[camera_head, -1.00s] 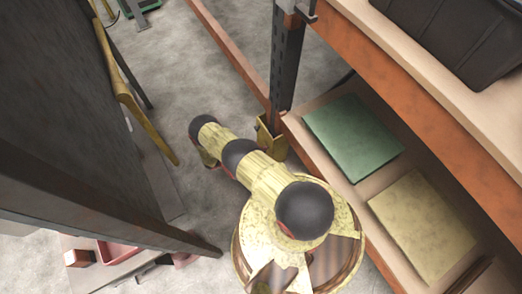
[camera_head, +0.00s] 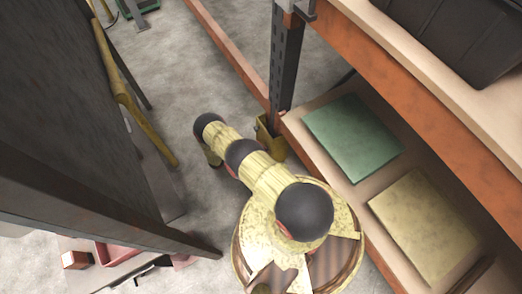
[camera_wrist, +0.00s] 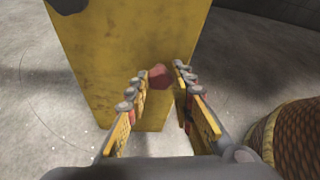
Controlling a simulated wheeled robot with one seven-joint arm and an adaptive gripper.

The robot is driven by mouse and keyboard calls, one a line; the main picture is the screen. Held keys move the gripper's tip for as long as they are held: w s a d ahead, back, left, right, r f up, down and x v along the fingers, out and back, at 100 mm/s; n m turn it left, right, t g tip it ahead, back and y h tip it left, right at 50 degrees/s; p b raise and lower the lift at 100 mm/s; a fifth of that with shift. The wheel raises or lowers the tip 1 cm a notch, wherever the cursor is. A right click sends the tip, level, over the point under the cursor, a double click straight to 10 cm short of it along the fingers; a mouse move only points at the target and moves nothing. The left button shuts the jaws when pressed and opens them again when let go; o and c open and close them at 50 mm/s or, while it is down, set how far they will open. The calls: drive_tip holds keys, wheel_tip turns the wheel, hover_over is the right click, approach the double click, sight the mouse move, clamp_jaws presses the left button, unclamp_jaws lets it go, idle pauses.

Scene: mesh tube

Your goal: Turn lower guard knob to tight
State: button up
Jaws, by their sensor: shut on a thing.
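The yellow guard (camera_wrist: 130,45) fills the upper middle of the wrist view. A small dull red knob (camera_wrist: 159,76) sits in front of its face. My gripper (camera_wrist: 162,77) has its two fingers on either side of this knob and is shut on it. The fingertips hide part of the knob's sides, and I see no tight mark. In the head view the yellow guard (camera_head: 268,140) stands at the foot of the rack upright, partly behind my arm. The knob and fingertips cannot be made out there.
The dark rack upright (camera_head: 286,65) rises behind the guard. The orange-edged shelf at right holds a green box (camera_head: 352,135) and a tan box (camera_head: 422,225). A dark panel (camera_head: 70,110) stands at left. Bare concrete floor (camera_head: 185,75) lies between.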

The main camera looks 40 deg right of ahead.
clamp_jaws()
drive_tip(key=m+t+h, duration=0.1)
drive_tip(key=m+t, duration=0.1)
drive_tip(key=m, duration=0.3)
drive_tip(key=m+t+h, duration=0.2)
drive_tip(key=m, duration=0.4)
drive_tip(key=s+f+m+t+h, duration=0.1)
drive_tip(key=m+t+h, duration=0.1)
drive_tip(key=m, duration=0.3)
drive_tip(key=shift+a+t, duration=0.15)
drive_tip(key=shift+t, duration=0.45)
idle(0.3)
drive_tip(key=shift+f+m, duration=0.1)
drive_tip(key=shift+m, duration=0.3)
drive_tip(key=o, duration=0.7)
unclamp_jaws()
